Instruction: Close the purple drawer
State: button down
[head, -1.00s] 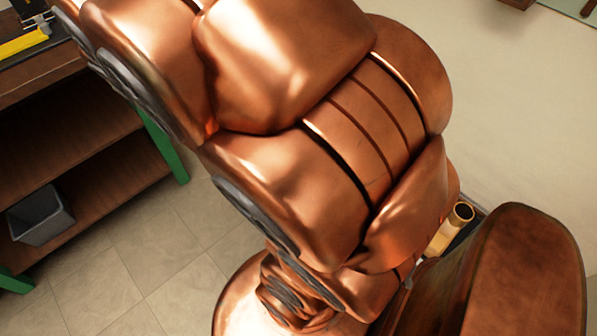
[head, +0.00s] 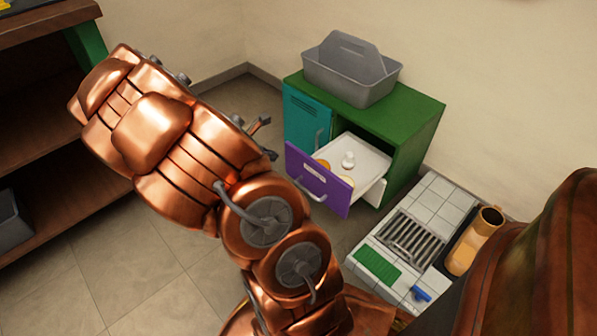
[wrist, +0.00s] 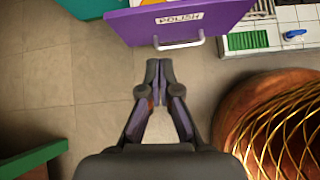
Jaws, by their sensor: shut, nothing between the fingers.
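The purple drawer (head: 319,180) stands pulled out of a green cabinet (head: 414,121) in the head view, with a white inside holding a white knob-like item and round orange-yellow items. In the wrist view the purple drawer front (wrist: 180,20) spans the top, with a "POLISH" label and a pale bar handle (wrist: 180,44). My gripper (wrist: 159,64) is shut and empty, its fingertips just below the left end of the handle in that view. Whether they touch the drawer I cannot tell. In the head view the gripper (head: 262,138) is partly hidden behind my arm.
A teal door (head: 302,117) sits left of the drawer. A grey caddy (head: 350,70) stands on the cabinet. A white tiled unit with a grate (head: 410,238) is at right. A brown shelf (head: 40,130) is at left. Floor is clear before the drawer.

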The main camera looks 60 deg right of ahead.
notch_tip(320, 180, down, 3)
jog(key=n, duration=0.1)
jog(key=b, duration=0.7)
send_near(304, 160)
jog(key=x, duration=0.6)
jog(key=shift+a+f, duration=0.1)
jog(key=shift+f, duration=0.05)
jog(key=shift+d, duration=0.2)
